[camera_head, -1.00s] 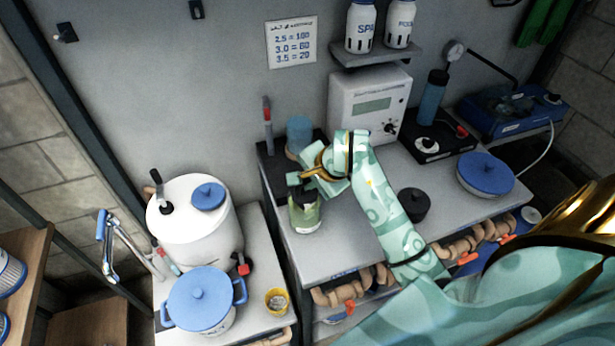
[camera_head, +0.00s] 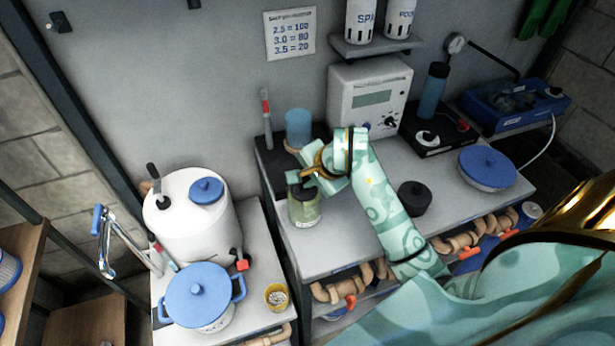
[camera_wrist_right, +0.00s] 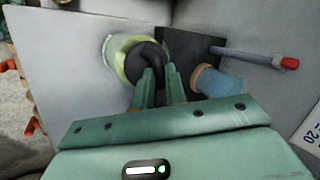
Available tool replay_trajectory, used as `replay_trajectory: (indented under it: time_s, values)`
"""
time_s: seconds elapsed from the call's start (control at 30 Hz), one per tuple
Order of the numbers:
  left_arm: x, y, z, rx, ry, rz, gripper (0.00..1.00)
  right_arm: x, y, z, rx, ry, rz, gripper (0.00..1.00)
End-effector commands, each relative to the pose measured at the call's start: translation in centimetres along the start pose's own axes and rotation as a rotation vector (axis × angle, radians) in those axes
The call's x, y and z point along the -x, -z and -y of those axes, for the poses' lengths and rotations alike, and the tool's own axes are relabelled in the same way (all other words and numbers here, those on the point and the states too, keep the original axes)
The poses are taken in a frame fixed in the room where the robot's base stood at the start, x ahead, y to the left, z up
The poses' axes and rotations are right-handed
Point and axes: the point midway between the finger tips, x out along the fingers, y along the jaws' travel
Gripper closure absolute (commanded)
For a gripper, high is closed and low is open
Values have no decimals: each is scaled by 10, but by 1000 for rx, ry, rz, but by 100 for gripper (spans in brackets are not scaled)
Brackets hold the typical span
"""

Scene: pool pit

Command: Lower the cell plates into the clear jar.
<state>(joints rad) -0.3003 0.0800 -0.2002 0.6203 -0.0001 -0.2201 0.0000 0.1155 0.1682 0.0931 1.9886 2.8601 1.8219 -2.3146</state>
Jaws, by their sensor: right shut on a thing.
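The clear jar (camera_head: 304,212) with a pale green tint stands on the grey bench, near its left end. A black piece (camera_head: 300,191), which I take to be the top of the cell plates, is at the jar's mouth. In the right wrist view the black piece (camera_wrist_right: 152,56) shows inside the round rim of the jar (camera_wrist_right: 122,60). My right gripper (camera_head: 308,181) is just above the jar, its fingers shut on the black piece. How deep the plates sit is hidden. My left gripper is out of view.
A blue cylinder (camera_head: 298,127) and a red-tipped rod (camera_head: 266,108) stand close behind the jar. A white meter box (camera_head: 368,98) is behind my right arm. A black lidded pot (camera_head: 414,198) is to the right. The bench front before the jar is clear.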

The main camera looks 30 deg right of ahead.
Motion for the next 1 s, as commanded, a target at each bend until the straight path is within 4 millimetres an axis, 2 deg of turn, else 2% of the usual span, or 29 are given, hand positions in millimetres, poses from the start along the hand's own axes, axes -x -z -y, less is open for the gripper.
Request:
replay_trajectory:
  time_s: [0.1,0.13,0.2,0.23,0.5,0.63,0.77,1.0]
  values:
    - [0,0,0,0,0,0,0,0,0,0,0,-1,0,100]
    - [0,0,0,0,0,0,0,0,0,0,0,-1,0,84]
    - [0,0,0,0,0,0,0,0,0,0,0,-2,0,65]
    - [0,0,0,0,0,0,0,0,0,0,0,-2,0,61]
    - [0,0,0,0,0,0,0,0,0,-1,0,-3,0,61]
    - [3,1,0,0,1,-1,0,12,1,0,1,-1,-2,61]
    - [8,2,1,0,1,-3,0,40,1,1,4,1,-4,61]
    - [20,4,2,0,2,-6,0,107,1,1,3,1,-3,61]
